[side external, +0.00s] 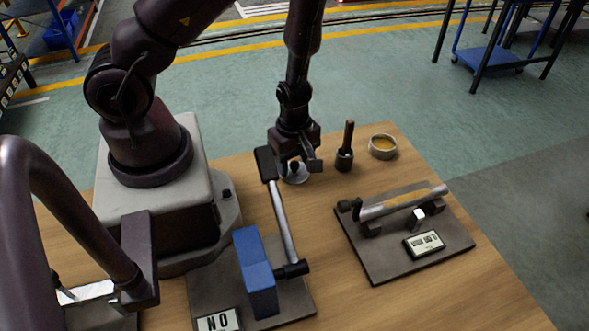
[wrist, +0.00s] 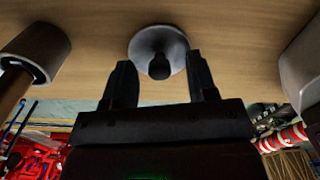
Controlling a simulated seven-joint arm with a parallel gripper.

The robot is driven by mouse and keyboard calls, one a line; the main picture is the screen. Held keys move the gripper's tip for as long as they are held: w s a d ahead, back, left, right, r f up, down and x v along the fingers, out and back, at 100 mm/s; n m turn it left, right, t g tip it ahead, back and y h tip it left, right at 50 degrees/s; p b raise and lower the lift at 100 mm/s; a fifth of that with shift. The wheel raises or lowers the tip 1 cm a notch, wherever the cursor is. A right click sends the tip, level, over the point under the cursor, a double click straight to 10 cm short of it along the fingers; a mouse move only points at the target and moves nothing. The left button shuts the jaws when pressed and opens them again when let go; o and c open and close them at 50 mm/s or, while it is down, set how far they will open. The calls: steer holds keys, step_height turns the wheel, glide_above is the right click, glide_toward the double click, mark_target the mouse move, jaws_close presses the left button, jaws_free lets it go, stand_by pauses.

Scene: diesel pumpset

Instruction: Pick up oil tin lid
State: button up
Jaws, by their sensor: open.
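The oil tin lid is a grey metal disc with a dark knob. It lies on the wooden table (side external: 330,215), directly under my gripper, and its rim shows in the side view (side external: 298,180). In the wrist view the lid (wrist: 146,41) is ahead of the fingers, with its knob between the fingertips' lines. My gripper (side external: 292,165) is open, low over the lid; in the wrist view its fingers (wrist: 160,72) stand apart on either side of the knob. Whether they touch the lid cannot be told. The open round tin (side external: 382,154) with amber contents stands to the right.
A dark holder with an upright handle (side external: 345,150) stands between lid and tin. A lever (side external: 282,220) with a black grip rises close to my gripper on the left, beside a blue block (side external: 257,270). A plate with a metal bar (side external: 400,205) lies at the right.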

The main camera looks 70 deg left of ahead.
jaws_close()
steer(key=shift+r, duration=0.2)
